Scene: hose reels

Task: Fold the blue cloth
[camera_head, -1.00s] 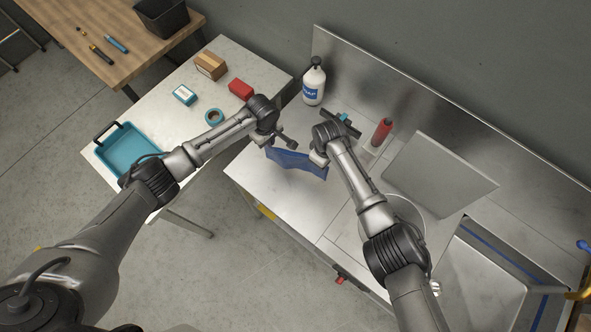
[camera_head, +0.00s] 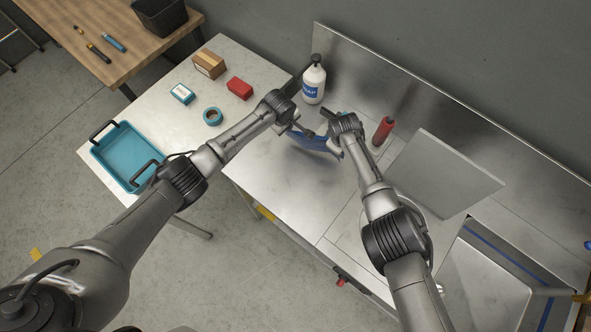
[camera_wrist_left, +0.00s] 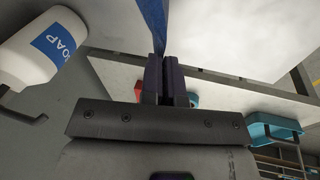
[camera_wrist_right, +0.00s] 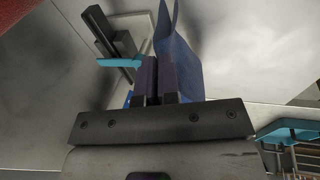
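The blue cloth (camera_head: 316,144) hangs as a narrow strip between my two grippers over the metal counter, near its back-left part. My left gripper (camera_head: 294,128) holds its left end. In the left wrist view the fingers (camera_wrist_left: 166,78) are shut on the blue cloth (camera_wrist_left: 154,22). My right gripper (camera_head: 336,148) holds the right end. In the right wrist view the fingers (camera_wrist_right: 156,76) are together on the blue cloth (camera_wrist_right: 184,66), which hangs in a bent sheet. The arms partly hide the cloth in the head view.
A soap bottle (camera_head: 314,80) stands close behind my left gripper. A red bottle (camera_head: 383,130) stands right of my right gripper. A black tool with a teal part (camera_wrist_right: 118,63) lies near the right gripper. The counter's front (camera_head: 285,195) is clear. A teal tray (camera_head: 127,157) sits on the left table.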

